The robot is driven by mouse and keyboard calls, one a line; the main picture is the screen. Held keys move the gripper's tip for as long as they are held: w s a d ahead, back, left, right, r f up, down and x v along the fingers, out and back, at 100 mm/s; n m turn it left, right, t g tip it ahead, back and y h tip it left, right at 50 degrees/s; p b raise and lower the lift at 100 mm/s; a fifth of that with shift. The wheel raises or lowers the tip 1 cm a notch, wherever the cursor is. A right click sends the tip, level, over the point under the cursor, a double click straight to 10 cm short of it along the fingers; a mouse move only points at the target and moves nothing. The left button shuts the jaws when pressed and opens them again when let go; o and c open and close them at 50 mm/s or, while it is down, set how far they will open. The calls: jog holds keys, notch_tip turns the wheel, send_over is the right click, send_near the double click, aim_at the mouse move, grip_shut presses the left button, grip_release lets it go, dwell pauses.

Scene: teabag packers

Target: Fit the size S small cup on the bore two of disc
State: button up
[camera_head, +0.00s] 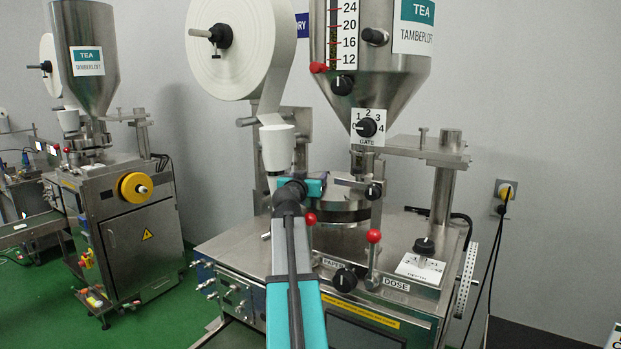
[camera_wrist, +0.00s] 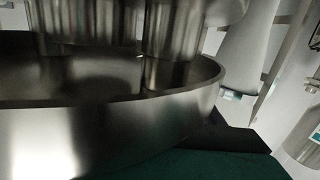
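The disc (camera_head: 341,213) is a round metal part on the machine top, below the hopper, partly hidden by my arm and machine parts. In the wrist view a curved metal rim and wall (camera_wrist: 110,120) fill the left side, with shiny metal cylinders (camera_wrist: 85,25) above. I cannot make out bore two. My gripper (camera_head: 316,186) is at the left of the disc, seen from behind. Its fingers are hidden, so I cannot tell whether they are open or hold anything. I cannot identify the size S small cup in either view.
A white tapered funnel (camera_head: 277,147) hangs just above my gripper, under the paper roll (camera_head: 240,45). The steel hopper (camera_head: 372,55) is above the disc. A second machine (camera_head: 125,225) is at left.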

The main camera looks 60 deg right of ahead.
jog(key=shift+s+a+f, duration=0.1)
jog(key=shift+a+f, duration=0.05)
jog(key=shift+f, duration=0.1)
jog(key=shift+v, duration=0.8)
jog(key=b+v, duration=0.2)
jog(key=v, duration=1)
jog(key=shift+r+b, duration=0.2)
jog(key=shift+b, duration=0.2)
jog(key=shift+r, duration=0.15)
